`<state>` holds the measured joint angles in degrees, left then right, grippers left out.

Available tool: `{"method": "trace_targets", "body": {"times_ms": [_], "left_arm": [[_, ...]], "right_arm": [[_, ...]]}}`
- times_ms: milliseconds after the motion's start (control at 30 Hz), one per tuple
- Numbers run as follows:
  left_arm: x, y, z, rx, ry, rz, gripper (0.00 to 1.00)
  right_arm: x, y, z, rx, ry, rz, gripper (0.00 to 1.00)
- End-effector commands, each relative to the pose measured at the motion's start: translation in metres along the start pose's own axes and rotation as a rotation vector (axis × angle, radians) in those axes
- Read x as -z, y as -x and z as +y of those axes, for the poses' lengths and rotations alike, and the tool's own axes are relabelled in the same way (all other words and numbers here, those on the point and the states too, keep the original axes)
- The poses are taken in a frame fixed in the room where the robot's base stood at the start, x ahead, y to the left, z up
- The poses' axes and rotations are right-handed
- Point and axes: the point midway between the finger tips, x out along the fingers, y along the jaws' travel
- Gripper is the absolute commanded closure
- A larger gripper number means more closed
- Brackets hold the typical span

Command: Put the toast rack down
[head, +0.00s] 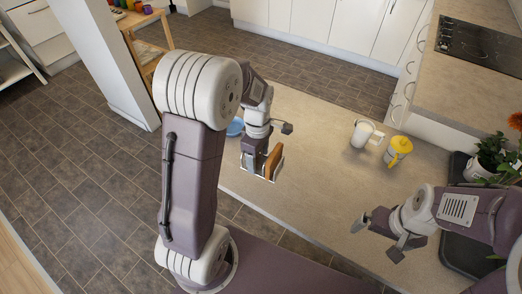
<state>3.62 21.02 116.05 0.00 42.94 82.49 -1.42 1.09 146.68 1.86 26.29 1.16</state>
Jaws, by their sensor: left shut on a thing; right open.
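The toast rack (266,176) is at the left part of the pale counter, with a brown slice of toast (273,162) standing in it. My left gripper (256,150) is over the rack and shut on it; the arm and wrist hide part of the grip. The rack looks upright and at or very near the counter surface; I cannot tell whether it touches. My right gripper (362,223) is open and empty above the counter at the right, well apart from the rack.
A blue dish (235,127) lies just behind the rack, partly hidden by my arm. A potted plant (491,152) is at the right edge. The counter's middle is clear.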

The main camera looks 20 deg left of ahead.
Motion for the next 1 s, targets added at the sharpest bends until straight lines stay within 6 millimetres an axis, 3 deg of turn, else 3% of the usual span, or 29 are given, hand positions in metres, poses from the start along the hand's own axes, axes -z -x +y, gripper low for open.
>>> {"method": "trace_targets", "body": {"times_ms": [100,300,867,1000], "left_arm": [[-0.006,0.013,-0.018,-0.004,-0.001,0.000,1.00],[-0.010,0.021,-0.032,-0.001,0.000,0.000,1.00],[-0.010,0.021,-0.033,0.000,-0.006,0.000,1.00],[-0.011,0.015,-0.032,0.000,-0.114,0.000,1.00]], "right_arm": [[0.000,0.001,0.000,0.000,0.000,0.000,0.00],[0.000,0.001,0.000,0.000,0.000,0.000,0.00],[0.000,0.001,0.000,0.000,0.000,0.000,0.00],[0.000,0.001,0.000,0.000,0.000,0.000,0.00]]}}
